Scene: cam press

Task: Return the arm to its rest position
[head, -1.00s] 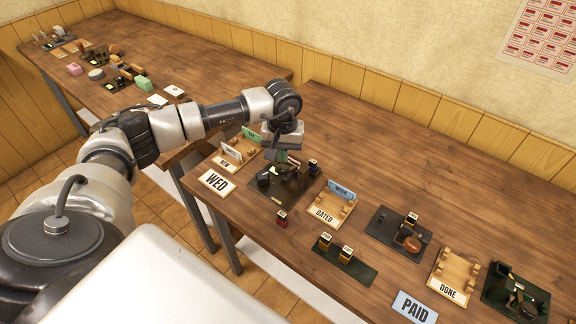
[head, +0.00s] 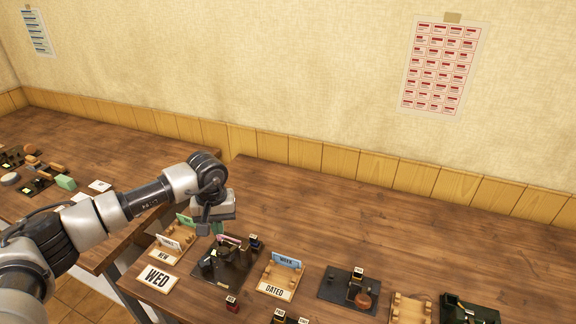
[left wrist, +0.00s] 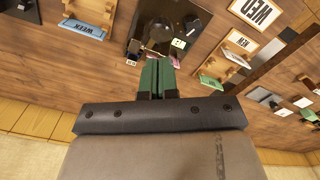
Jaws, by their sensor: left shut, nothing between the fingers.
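My left arm comes in from the left in the head view, and its gripper (head: 217,228) hangs over the left part of the near table. The two green fingers (left wrist: 157,78) show pressed together and empty in the left wrist view. They are near a dark press plate (head: 226,270) with a black press and a pinkish strip on it. The plate also shows in the left wrist view (left wrist: 150,30). From the head view I cannot tell how high the fingers are above it. My right gripper is not in view.
Beside the plate stand the NEW rack (head: 165,252), the WED card (head: 158,279) and the DATED rack (head: 277,285) with a blue WEEK card. A second dark plate (head: 336,292) with stamps lies to the right. The table's back is clear.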

